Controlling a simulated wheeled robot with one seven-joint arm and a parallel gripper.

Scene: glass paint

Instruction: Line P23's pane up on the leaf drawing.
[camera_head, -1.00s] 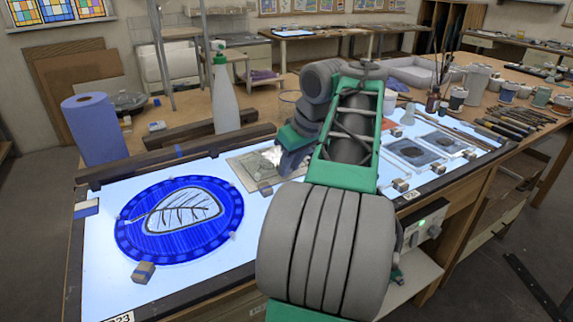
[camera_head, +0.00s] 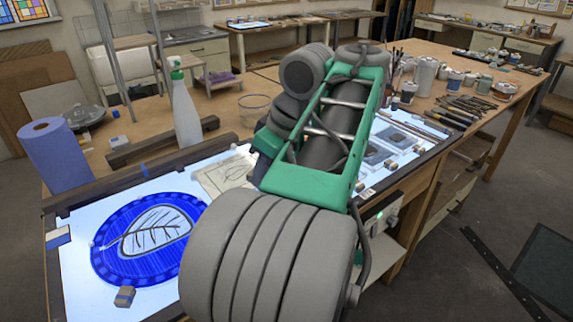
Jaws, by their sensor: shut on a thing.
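A round blue painted pane (camera_head: 108,258) lies flat on the lit table (camera_head: 75,290) at the left. A pale leaf shape (camera_head: 155,232) with dark veins shows within it, and a thin stem line runs to the left. I cannot tell from here how exactly pane and drawing match. My green and grey arm fills the middle of the view, to the right of the pane. My gripper's fingers, and anything between them, are hidden behind the arm.
A small block (camera_head: 125,297) sits at the pane's front edge. A pale sheet with line drawing (camera_head: 222,175) lies behind, beside my arm. A spray bottle (camera_head: 184,115) and a blue roll (camera_head: 55,155) stand at the back. Dark bars (camera_head: 140,178) edge the lit surface.

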